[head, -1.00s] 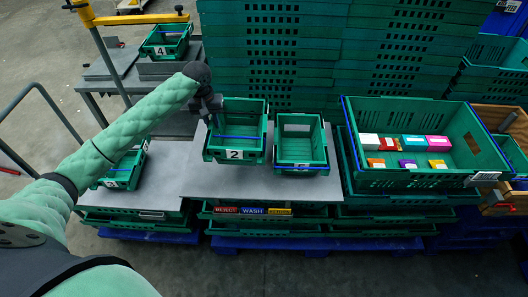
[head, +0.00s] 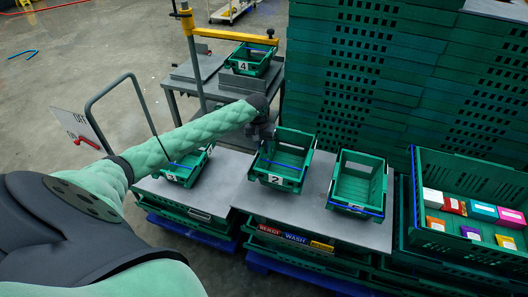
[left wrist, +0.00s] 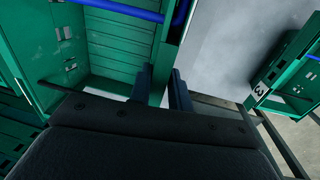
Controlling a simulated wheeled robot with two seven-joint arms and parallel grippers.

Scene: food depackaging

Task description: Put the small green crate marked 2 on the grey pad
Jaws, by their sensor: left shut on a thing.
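The small green crate marked 2 (head: 275,180) is in the middle of the head view, over the grey tabletop. A blue bar crosses its top. My left gripper (head: 266,137) is at its left rim. In the left wrist view the fingers of my left gripper (left wrist: 164,88) are on both sides of the wall of crate 2 (left wrist: 120,42), shut on it. I cannot tell whether the crate is clear of the tabletop. A flat grey pad (head: 194,68) lies on the cart at the back, left of crate 4. My right gripper is not in view.
Crate 3 (head: 172,180) stands left of crate 2, an unmarked green crate (head: 358,182) right of it. Crate 4 (head: 240,67) is on the back cart, near a yellow-armed post (head: 190,45). A large crate (head: 430,238) with colourful boxes is at right. Tall crate stacks stand behind.

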